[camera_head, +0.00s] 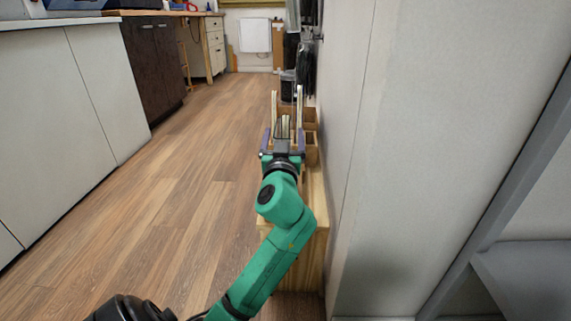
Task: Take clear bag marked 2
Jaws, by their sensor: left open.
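No clear bag or number 2 can be made out in the head view. My left gripper (284,133) is open, with its jaws pointing away from me, over a low wooden unit (310,258). Thin pale upright pieces show at and between the jaws; I cannot tell whether the gripper touches them. Open wooden compartments (311,140) show just right of and beyond the gripper. Their contents are mostly hidden by the gripper and arm. My right gripper is not in view.
A pale wall or cabinet side (400,170) stands close along the right of the wooden unit. The wood floor (170,210) to the left is clear. White cabinets (60,120) line the left side. A dark bin (288,83) stands at the back.

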